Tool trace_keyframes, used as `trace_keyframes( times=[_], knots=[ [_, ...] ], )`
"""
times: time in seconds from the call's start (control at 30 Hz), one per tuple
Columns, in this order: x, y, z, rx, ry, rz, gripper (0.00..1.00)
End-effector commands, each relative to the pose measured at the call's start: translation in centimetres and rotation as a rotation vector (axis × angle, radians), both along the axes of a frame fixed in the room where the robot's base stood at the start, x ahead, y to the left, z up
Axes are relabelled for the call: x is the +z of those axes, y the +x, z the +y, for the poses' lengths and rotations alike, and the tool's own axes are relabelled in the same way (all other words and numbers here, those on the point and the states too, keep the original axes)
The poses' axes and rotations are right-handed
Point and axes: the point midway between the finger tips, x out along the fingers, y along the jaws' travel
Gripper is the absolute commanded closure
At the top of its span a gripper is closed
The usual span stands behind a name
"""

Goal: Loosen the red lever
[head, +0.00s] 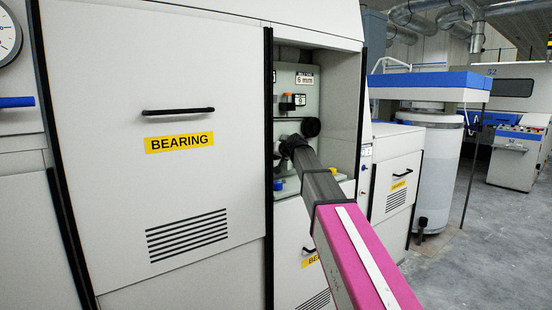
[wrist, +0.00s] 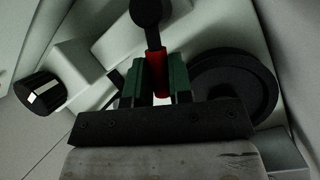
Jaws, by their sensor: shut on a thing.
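In the wrist view a red lever (wrist: 157,70) with a dark upper end stands between the two green-faced fingers of my gripper (wrist: 156,84). The fingers are shut on its red part. The lever's lower end is hidden behind the gripper's dark crossbar. In the head view my arm reaches into the open recess of the white machine. There the arm hides the lever, and the fingertips cannot be made out.
A black handwheel (wrist: 233,88) is close to the right of the fingers, and a black knob (wrist: 40,91) is at the left. In the head view a control panel (head: 312,85) fills the recess, beside a door with a BEARING label (head: 180,142). Grey floor (head: 480,240) is open at the right.

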Motion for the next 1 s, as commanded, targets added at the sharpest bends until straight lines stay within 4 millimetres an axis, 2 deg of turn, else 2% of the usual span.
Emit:
trace_keyframes(
  times=[0.5,1.0],
  knots=[
    [0.4,-1.4,1.7,0.000,-0.299,-0.217,1.00],
    [0.4,-1.6,2.0,0.000,-0.372,-0.269,1.00]
  ],
)
